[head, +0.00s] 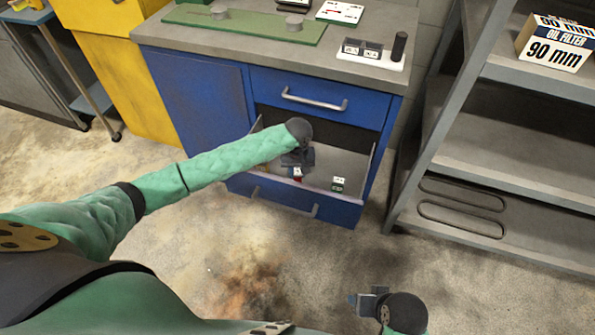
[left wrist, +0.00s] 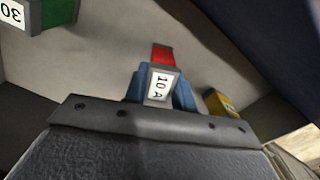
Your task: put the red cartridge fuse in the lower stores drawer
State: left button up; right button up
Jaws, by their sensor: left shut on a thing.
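The red cartridge fuse (left wrist: 162,56), with a white label reading 10 A, sits between the blue fingertips of my left gripper (left wrist: 160,90), which is shut on it. In the head view the left gripper (head: 297,168) is down inside the pulled-out lower stores drawer (head: 350,163) of the blue cabinet. The fuse (head: 298,174) shows there only as a small red and white patch. I cannot tell whether it touches the drawer floor. My right gripper (head: 357,302) is low at the front, away from the cabinet; its finger gap is unclear.
A green labelled fuse (head: 338,184) lies in the drawer, right of my left gripper; a yellow one (left wrist: 221,103) is on the other side. The upper drawer (head: 315,95) is closed. A grey shelf rack (head: 510,165) stands at the right. Bare drawer floor shows around the gripper.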

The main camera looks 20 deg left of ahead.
aim_at(298, 170)
pick_arm(q)
jog(key=o, duration=1)
jog(key=shift+f, duration=0.1)
jog(key=shift+o, duration=0.2)
pick_arm(e)
jog(key=shift+d, duration=0.15)
pick_arm(q)
jog(key=shift+r, duration=0.35)
notch_tip(298, 170, up, 10)
jog(key=shift+f+b, duration=0.1)
jog(key=shift+b, duration=0.35)
jog(key=shift+r, duration=0.85)
pick_arm(e)
jog(key=shift+w+a+f, duration=0.2)
jog(key=shift+a+f, duration=0.5)
jog(key=shift+a, duration=0.05)
jog(key=shift+w+r, duration=0.1)
jog(key=shift+r, duration=0.05)
